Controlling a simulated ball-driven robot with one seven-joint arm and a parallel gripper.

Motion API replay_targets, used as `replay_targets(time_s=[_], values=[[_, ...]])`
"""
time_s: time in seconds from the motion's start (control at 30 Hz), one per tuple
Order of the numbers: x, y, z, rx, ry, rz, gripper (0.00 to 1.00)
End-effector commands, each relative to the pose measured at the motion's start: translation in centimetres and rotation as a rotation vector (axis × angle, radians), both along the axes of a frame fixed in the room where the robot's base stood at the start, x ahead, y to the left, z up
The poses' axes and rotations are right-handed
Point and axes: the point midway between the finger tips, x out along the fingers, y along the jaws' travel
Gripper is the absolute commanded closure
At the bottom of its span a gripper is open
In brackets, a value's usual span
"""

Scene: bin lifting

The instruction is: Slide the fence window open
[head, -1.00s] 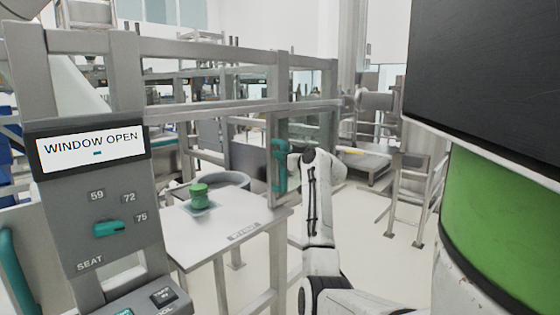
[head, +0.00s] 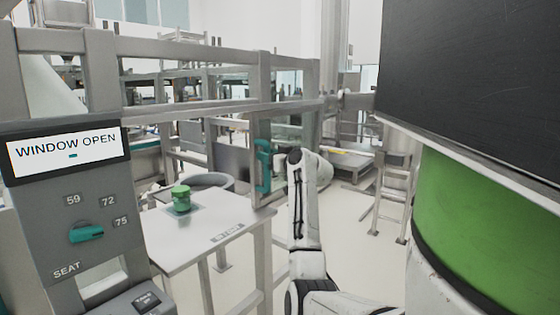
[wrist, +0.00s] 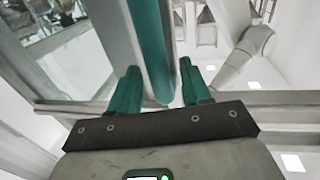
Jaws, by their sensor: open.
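The fence window is a clear panel (head: 284,128) in a grey frame, at the right end of the fence. Its upright teal handle (head: 263,166) is on the frame, just left of my white arm. The handle also shows as a teal bar (wrist: 150,40) in the wrist view. My gripper (wrist: 160,85) is open, with one teal finger on each side of the bar and a gap visible on both sides. In the head view my gripper is hidden behind my arm. A grey panel's display (head: 67,151) reads "WINDOW OPEN".
A big green cylinder (head: 475,215) under a dark block (head: 470,75) fills the right side. A stepped metal stand (head: 392,190) is behind. Pale floor shows between.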

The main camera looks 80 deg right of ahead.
Motion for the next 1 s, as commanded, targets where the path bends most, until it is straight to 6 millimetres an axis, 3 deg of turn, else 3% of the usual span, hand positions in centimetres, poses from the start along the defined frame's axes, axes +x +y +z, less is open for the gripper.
replay_targets(time_s=[0.5, 1.0], values=[[-6.3, 5.7, -0.2, 0.000, 0.000, -0.002, 0.52], [-6.9, 6.3, -0.1, 0.001, 0.001, -0.001, 0.52]])
